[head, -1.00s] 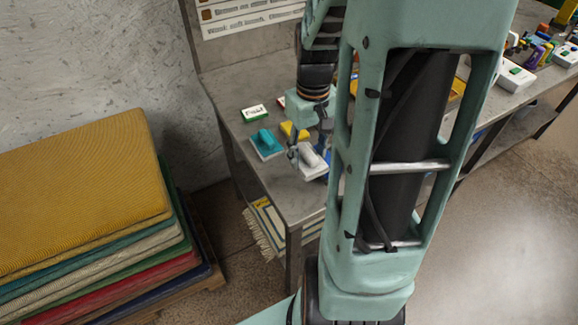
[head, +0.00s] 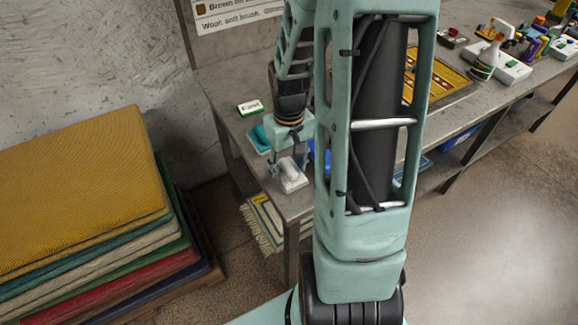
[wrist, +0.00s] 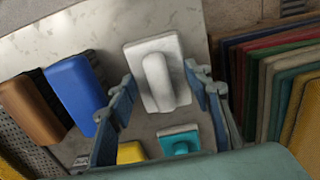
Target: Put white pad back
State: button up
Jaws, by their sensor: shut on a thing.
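The white pad (head: 293,177), a flat block with a raised grip on top, is near the front left corner of the grey table (head: 238,77). In the wrist view the white pad (wrist: 178,62) lies between my two fingers. My gripper (head: 287,163) is shut on it from both sides; it also shows in the wrist view (wrist: 160,78). I cannot tell whether the pad touches the tabletop. A teal pad (head: 259,138) sits behind it; it also shows in the wrist view (wrist: 180,143).
In the wrist view, a yellow pad (wrist: 130,152), a blue block (wrist: 75,90) and a brown block (wrist: 34,106) are nearby. A small green-edged white box (head: 250,108) is behind. Stacked rugs (head: 80,190) stand left.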

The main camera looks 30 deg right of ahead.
aim_at(289, 167)
jog(key=o, duration=1.1)
jog(key=shift+f, duration=0.1)
jog(key=shift+w+r, duration=0.1)
jog(key=shift+r, duration=0.5)
notch_tip(289, 167, up, 11)
jog(key=shift+r+p, duration=0.1)
jog(key=shift+p, duration=0.2)
